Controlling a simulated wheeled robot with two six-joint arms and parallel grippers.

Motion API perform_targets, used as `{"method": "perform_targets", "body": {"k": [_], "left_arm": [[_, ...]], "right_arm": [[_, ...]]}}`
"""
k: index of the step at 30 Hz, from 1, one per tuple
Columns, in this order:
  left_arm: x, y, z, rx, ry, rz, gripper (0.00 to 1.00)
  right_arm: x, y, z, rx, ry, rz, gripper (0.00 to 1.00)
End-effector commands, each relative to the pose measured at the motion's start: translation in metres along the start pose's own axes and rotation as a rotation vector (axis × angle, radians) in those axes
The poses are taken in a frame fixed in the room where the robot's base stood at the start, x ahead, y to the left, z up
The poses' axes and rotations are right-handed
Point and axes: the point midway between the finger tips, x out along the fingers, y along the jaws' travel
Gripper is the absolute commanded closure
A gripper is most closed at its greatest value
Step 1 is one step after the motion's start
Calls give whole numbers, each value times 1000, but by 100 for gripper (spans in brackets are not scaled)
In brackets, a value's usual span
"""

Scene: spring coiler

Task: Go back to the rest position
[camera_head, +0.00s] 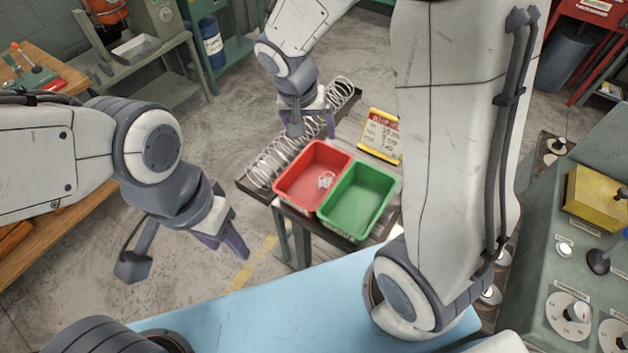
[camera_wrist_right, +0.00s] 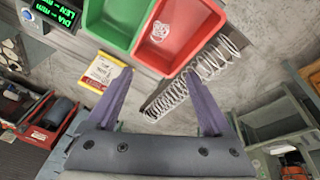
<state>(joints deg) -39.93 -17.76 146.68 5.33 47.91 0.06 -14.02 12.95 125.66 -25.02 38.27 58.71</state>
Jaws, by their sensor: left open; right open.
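My left gripper (camera_head: 222,244) hangs open and empty over the floor, left of the small table and beyond the blue surface. My right gripper (camera_head: 312,131) is open and empty above the far side of the small table, behind the red bin (camera_head: 293,184) and near the large coil spring. In the right wrist view its purple fingers (camera_wrist_right: 160,82) are spread wide with nothing between them. The red bin holds a small cluster of pale wire pieces (camera_head: 326,180), possibly small springs. The green bin (camera_head: 358,201) beside it looks empty.
A long coil spring (camera_head: 262,170) lies along the small table's edge. A yellow and red sign (camera_head: 379,136) stands behind the bins. A grey control console (camera_head: 550,290) with knobs is at right. A wooden bench (camera_head: 45,68) is at left. A blue surface (camera_head: 270,308) lies in front.

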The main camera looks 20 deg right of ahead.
Motion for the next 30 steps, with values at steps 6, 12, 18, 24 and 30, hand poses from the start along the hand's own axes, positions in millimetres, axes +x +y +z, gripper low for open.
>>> {"method": "perform_targets", "body": {"k": [6,12,18,24,30], "left_arm": [[0,0,0,0,0,0,50],[10,-1,0,0,0,0,50],[36,-3,2,0,0,0,50],[52,-4,3,0,0,0,50],[53,-4,3,0,0,0,50]], "right_arm": [[0,0,0,0,1,0,15],[-8,-9,27,-111,-15,-32,15],[-33,-21,129,-552,-78,-166,15],[-46,-11,213,-939,-123,-307,15],[-49,-5,237,-1062,-136,-356,15]]}}
